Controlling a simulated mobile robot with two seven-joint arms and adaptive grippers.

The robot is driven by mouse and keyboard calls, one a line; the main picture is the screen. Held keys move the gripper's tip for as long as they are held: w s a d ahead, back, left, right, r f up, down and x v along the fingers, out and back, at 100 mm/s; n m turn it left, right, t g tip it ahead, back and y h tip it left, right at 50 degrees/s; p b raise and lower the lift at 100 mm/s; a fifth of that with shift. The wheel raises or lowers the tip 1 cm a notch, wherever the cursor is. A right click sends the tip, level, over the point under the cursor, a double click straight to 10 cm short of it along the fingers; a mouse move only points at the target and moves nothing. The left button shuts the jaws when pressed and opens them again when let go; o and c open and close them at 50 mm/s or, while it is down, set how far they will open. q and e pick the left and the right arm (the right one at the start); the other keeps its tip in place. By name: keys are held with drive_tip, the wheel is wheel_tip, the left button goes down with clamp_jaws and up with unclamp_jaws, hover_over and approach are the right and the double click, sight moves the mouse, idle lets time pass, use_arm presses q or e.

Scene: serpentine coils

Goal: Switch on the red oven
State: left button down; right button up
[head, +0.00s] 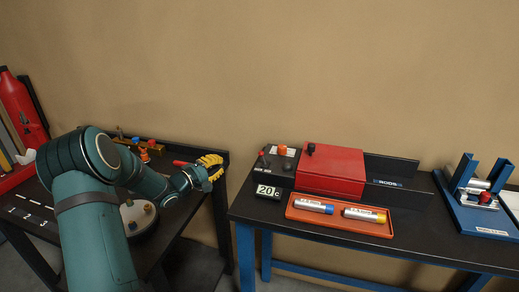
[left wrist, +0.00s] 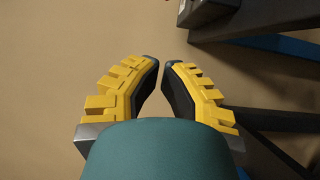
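The red oven (head: 332,169) is a red box with a black knob (head: 311,148) on top, on the right-hand table. Directly left of it is a panel with a red-tipped lever (head: 263,156) and an orange knob (head: 282,149). A small display (head: 268,191) in front reads 20 c. My left gripper (head: 215,167), with yellow ribbed fingers, is over the left table's right end, left of the oven and apart from it. In the left wrist view its fingertips (left wrist: 161,64) are a little apart with nothing between them. My right gripper is not in view.
An orange-red tray (head: 338,218) with two labelled cylinders lies before the oven. A blue stand (head: 478,205) is at the right. The left table holds a round base (head: 139,218) and small coloured parts. A gap separates the tables (head: 405,237).

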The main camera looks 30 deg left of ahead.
sight(263, 158)
use_arm(q)
drive_tip(key=d+b+x, duration=0.2)
drive_tip(key=d+x, duration=0.1)
drive_tip(key=x, duration=0.9)
drive_tip(key=shift+r, duration=0.15)
drive_tip(key=shift+s, duration=0.1)
idle(0.5)
drive_tip(key=shift+d+r+m+g+p, duration=0.2)
drive_tip(key=shift+m+g+p, duration=0.15)
drive_tip(key=shift+p, duration=0.25)
drive_tip(key=shift+d+r+m+p, duration=0.2)
drive_tip(key=shift+m+p, duration=0.25)
